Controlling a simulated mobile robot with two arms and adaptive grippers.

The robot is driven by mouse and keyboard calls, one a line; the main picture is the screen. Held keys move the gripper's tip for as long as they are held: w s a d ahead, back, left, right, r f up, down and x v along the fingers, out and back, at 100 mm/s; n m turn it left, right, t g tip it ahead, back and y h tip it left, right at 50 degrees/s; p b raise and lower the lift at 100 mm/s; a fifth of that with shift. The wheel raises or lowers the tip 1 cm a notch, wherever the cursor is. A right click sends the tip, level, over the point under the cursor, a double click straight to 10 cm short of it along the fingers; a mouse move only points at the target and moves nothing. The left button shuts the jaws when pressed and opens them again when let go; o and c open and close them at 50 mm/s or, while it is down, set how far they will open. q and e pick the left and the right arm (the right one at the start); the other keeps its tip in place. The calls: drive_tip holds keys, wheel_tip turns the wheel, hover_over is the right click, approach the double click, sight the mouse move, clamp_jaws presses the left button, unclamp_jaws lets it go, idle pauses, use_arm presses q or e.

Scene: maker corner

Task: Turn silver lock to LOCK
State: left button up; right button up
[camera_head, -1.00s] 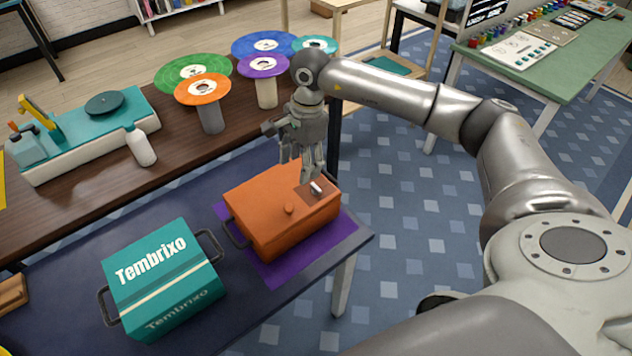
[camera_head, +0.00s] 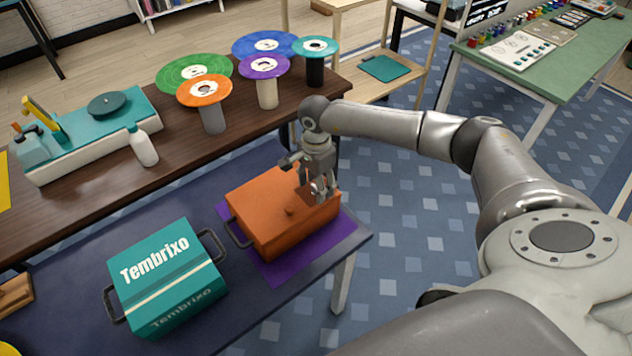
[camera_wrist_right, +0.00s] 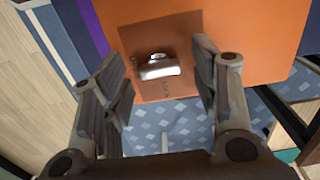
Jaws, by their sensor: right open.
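The silver lock (camera_wrist_right: 160,68) is a small shiny knob on a darker brown square plate (camera_wrist_right: 180,42) on the orange box (camera_head: 270,222). In the right wrist view it lies between and just beyond my open fingers, apart from both. Faint lettering shows on the plate near the knob, too blurred to read. My right gripper (camera_head: 318,193) is open and low over the right end of the orange box; it also shows in the right wrist view (camera_wrist_right: 162,92). My left gripper is not in view.
The orange box stands on a purple mat (camera_head: 290,264) on a dark blue table (camera_head: 70,272). A teal Tembrixo box (camera_head: 165,275) stands to its left. Behind, a brown table (camera_head: 190,150) holds several coloured discs on posts. Open floor lies right of the table.

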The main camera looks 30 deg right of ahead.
drive_tip(key=c, duration=1)
drive_tip(key=shift+m, duration=0.3)
drive_tip(key=m+b, duration=0.1)
drive_tip(key=m, duration=0.2)
drive_tip(key=shift+m+b, duration=0.4)
drive_tip(key=m+b, duration=0.1)
drive_tip(key=m, duration=0.3)
drive_tip(key=m+b, duration=0.1)
drive_tip(key=m, duration=0.8)
drive_tip(key=shift+m, duration=0.4)
